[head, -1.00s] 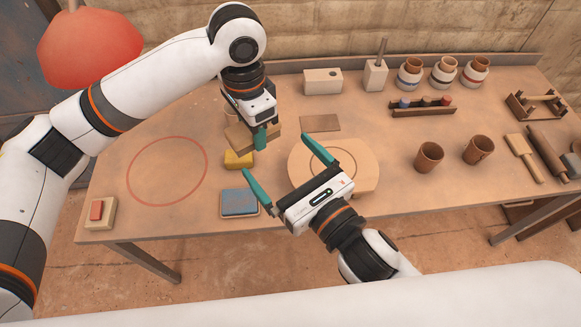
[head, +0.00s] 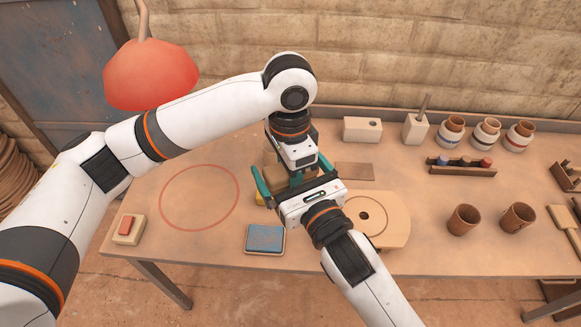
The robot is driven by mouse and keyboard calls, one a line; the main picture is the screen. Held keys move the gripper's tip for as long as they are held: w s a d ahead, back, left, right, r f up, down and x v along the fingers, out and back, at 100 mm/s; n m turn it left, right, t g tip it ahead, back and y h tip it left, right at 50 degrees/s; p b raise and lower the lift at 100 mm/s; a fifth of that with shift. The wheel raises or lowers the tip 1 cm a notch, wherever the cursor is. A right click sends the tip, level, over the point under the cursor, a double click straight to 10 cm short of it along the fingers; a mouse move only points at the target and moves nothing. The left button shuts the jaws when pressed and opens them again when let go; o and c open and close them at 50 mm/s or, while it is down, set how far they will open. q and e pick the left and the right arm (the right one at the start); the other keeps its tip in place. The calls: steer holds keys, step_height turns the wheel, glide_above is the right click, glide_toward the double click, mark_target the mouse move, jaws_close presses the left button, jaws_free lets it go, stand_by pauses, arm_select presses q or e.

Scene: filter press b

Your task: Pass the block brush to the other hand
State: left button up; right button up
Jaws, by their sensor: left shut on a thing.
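My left gripper (head: 298,177) is shut on the block brush (head: 277,178), a tan wooden block, and holds it over the table near its middle. The brush is mostly hidden behind the two grippers. My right gripper (head: 284,149) comes up from the lower right with its teal fingers spread wide, one on each side of the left gripper and the brush. Whether its fingers touch the brush cannot be seen.
A blue pad in a tray (head: 265,238) lies near the front edge, left of a round wooden board (head: 395,228). A red-buttoned box (head: 129,229) is at the front left. Two brown cups (head: 463,220) stand right. The red circle (head: 199,197) encloses bare table.

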steer(key=shift+a, duration=0.1)
steer(key=c, duration=0.6)
arm_select(q)
steer(key=o, duration=1)
arm_select(e)
steer(key=shift+o, duration=0.2)
